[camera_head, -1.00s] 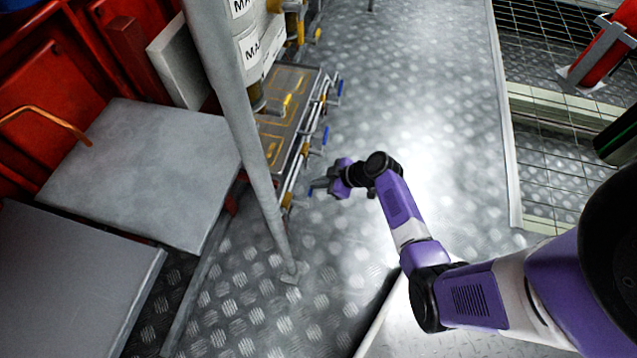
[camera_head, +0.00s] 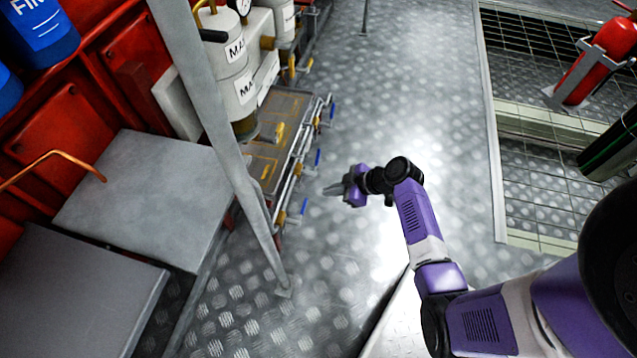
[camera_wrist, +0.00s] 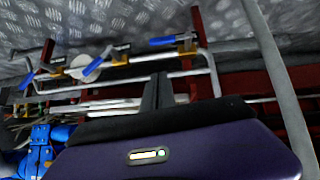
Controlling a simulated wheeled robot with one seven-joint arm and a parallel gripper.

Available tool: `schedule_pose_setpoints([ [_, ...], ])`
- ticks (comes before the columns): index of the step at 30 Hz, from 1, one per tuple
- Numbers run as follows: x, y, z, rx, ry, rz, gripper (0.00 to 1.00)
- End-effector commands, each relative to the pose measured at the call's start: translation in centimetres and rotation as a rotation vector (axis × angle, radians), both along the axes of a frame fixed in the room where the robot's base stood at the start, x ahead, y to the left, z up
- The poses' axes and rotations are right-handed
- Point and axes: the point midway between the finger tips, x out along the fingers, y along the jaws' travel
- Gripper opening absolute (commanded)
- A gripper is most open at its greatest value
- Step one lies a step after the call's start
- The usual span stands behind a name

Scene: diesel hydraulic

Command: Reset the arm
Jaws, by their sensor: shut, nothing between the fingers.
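My purple and black arm reaches over the metal floor in the head view. My gripper (camera_head: 334,189) is at its end, shut and empty, pointing left toward the valve rack (camera_head: 274,150). A gap of floor seems to lie between the fingertips and the rack's blue-handled valves. In the wrist view my gripper (camera_wrist: 158,88) shows as dark fingers together. Beyond them are pipes and valves with blue handles (camera_wrist: 174,40). I cannot tell the exact distance to them.
A grey post (camera_head: 215,110) stands left of the gripper. Grey boxes (camera_head: 150,195) and red panels fill the left side. White tanks (camera_head: 237,85) stand behind the rack. A red extinguisher (camera_head: 598,60) is at the upper right. The tread-plate floor (camera_head: 420,90) in the middle is clear.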

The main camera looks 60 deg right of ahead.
Motion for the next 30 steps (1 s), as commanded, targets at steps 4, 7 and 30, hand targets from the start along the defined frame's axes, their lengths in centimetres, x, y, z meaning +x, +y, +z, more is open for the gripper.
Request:
schedule_pose_setpoints([
  [4,-0.2,-0.1,0.2,0.000,0.000,0.000,0.00],
  [7,-0.2,-0.1,0.2,0.000,0.000,0.000,0.00],
  [30,-3.1,-4.5,9.4,-0.094,-0.263,-0.700,0.00],
])
